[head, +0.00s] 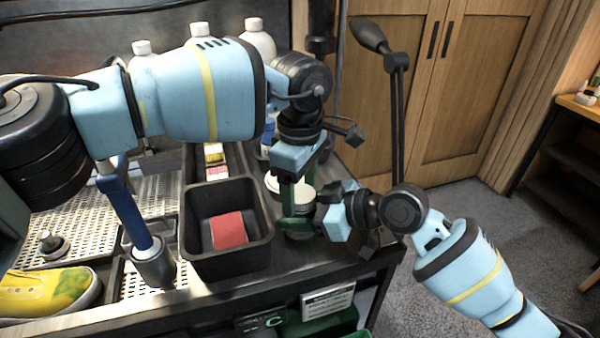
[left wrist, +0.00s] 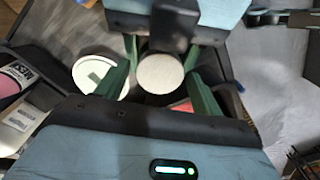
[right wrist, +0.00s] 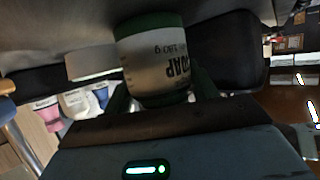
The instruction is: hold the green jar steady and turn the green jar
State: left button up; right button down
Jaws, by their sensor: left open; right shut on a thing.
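The green jar (head: 302,197) stands upright on the bench right of the black bin, partly hidden by my grippers. In the right wrist view its pale label (right wrist: 158,68) reads "SOAP" upside down, with a green band at the base. My right gripper (head: 322,213) comes in from the right and is shut on the jar's side; its fingers also show in the right wrist view (right wrist: 165,95). My left gripper (head: 294,196) points down over the jar. In the left wrist view its green fingers (left wrist: 161,90) are open either side of the white round top (left wrist: 160,72).
A black bin (head: 190,245) with a red block (head: 229,231) stands just left of the jar. A white round piece (left wrist: 100,75) lies close beside the jar. White bottles (head: 255,38) stand behind. A yellow sneaker (head: 48,291) sits far left. The bench's right edge is close.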

pick_arm(q)
jog(key=shift+f, duration=0.1)
jog(key=c, duration=1)
jog(key=n, duration=0.4)
jog(key=shift+n, duration=0.4)
jog(key=n, duration=0.4)
jog(key=shift+n, duration=0.4)
jog(key=shift+r, duration=0.5)
jog(key=shift+r, duration=0.65)
jog(key=shift+r, duration=0.1)
